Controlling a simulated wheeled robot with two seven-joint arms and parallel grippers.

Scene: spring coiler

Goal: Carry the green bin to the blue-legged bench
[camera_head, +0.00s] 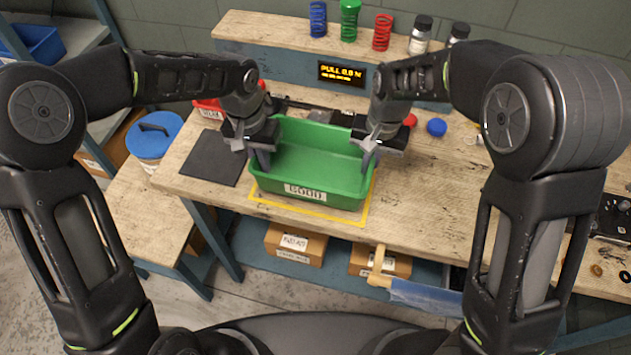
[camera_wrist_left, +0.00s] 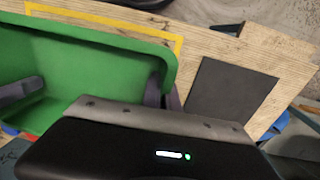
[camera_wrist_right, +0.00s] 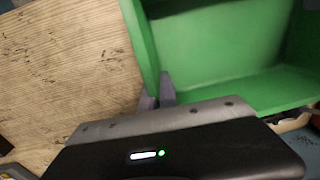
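The green bin (camera_head: 315,165), labelled "GOOD", is upright and empty over a yellow-taped outline (camera_head: 305,220) on the main workbench (camera_head: 430,225). I cannot tell whether its base touches the top. My left gripper (camera_head: 258,160) is shut on its left rim, one finger each side of the wall; the left wrist view shows the bin (camera_wrist_left: 85,70). My right gripper (camera_head: 371,158) is likewise shut on the right rim; the right wrist view shows the bin (camera_wrist_right: 220,50). A lower wooden bench (camera_head: 140,215) with blue legs stands at left; the main workbench also has blue legs.
A black mat (camera_head: 213,158) lies left of the bin. A blue-lidded tub (camera_head: 155,135) stands at the lower bench's back; its front top is clear. Behind the bin are a red tray (camera_head: 210,108), a display (camera_head: 341,73) and a shelf with coloured springs (camera_head: 349,20). Boxes (camera_head: 295,243) sit below.

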